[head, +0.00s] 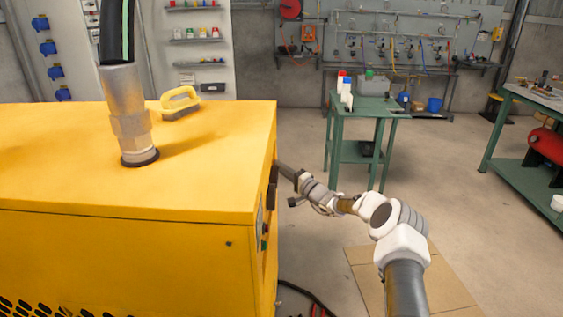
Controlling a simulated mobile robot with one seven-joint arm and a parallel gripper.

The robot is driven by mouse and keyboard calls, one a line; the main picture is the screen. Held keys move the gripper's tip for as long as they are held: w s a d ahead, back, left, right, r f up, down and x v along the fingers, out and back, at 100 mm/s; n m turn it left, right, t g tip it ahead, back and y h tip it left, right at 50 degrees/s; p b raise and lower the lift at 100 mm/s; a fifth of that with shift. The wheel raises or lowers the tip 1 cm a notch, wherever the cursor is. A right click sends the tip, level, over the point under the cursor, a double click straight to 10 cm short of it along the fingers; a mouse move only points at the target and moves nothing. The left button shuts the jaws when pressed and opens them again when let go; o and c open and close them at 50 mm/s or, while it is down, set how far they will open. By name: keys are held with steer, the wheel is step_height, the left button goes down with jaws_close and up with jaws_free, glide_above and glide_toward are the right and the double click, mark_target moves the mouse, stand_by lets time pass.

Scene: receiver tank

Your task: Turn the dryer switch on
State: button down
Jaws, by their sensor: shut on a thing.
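A large yellow machine cabinet (130,170) fills the left, its right side seen very edge-on. A dark upright fitting (272,186) sits high on that side; it may be the dryer switch, but the angle hides its face and position. Lower on the same side is a narrow panel with small green and red parts (264,238). My gripper (282,172) reaches in from the right, level with the dark fitting. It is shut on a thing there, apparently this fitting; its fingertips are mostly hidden.
A hose with a metal coupling (124,110) rises from the cabinet top, beside a yellow handle (180,101). A green table (376,108) with bottles stands behind my arm. A green workbench (530,170) is at right. Cables (305,297) lie on the floor near the cabinet.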

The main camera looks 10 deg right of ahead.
steer(key=shift+r+m+g+h+p, duration=0.2)
steer(key=shift+m+g+h+p, duration=0.35)
steer(key=shift+m, duration=0.25)
steer(key=c, duration=0.9)
jaws_free()
steer(key=p+v, duration=0.2)
steer(key=v, duration=1.5)
steer(key=shift+s+d+r+p, duration=0.1)
steer(key=shift+s+d+p, duration=0.1)
steer(key=shift+p, duration=0.1)
